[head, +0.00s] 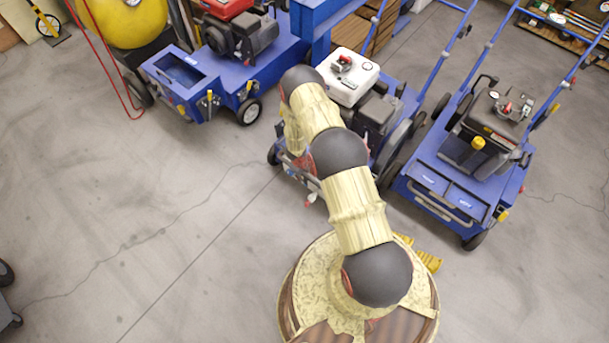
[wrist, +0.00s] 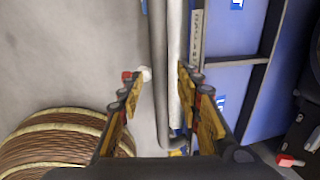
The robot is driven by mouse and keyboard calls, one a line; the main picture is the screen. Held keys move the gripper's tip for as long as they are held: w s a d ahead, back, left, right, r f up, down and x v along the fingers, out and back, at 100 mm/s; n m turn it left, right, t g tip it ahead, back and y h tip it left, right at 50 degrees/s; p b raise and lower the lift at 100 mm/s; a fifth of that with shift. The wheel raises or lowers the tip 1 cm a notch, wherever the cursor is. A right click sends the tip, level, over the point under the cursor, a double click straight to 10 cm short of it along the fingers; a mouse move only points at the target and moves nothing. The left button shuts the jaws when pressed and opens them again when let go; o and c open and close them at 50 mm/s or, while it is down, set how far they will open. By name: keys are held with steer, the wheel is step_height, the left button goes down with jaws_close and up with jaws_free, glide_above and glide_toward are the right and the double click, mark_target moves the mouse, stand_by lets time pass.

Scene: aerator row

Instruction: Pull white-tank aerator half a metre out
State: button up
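The white-tank aerator (head: 358,82) stands in the middle of the row, in the head view. It has a blue frame, a white tank with a red cap and a dark engine. My arm reaches across its front left corner and hides part of it. In the wrist view my gripper (wrist: 160,78) is open, with a dark finger and yellow pads on each side. A grey bar (wrist: 160,50) and a paler strip run between the fingers in the picture; I see no grip on them. The blue panel (wrist: 228,88) lies to the right. The head view mostly hides my gripper.
A red-tank blue machine (head: 225,50) stands to the left and a black-engined blue aerator (head: 482,135) close on the right. A yellow tank (head: 120,22) with a red hose is at the far left. The concrete floor (head: 150,210) in front is largely clear.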

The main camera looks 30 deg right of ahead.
steer(key=shift+c, duration=1.4)
jaws_close()
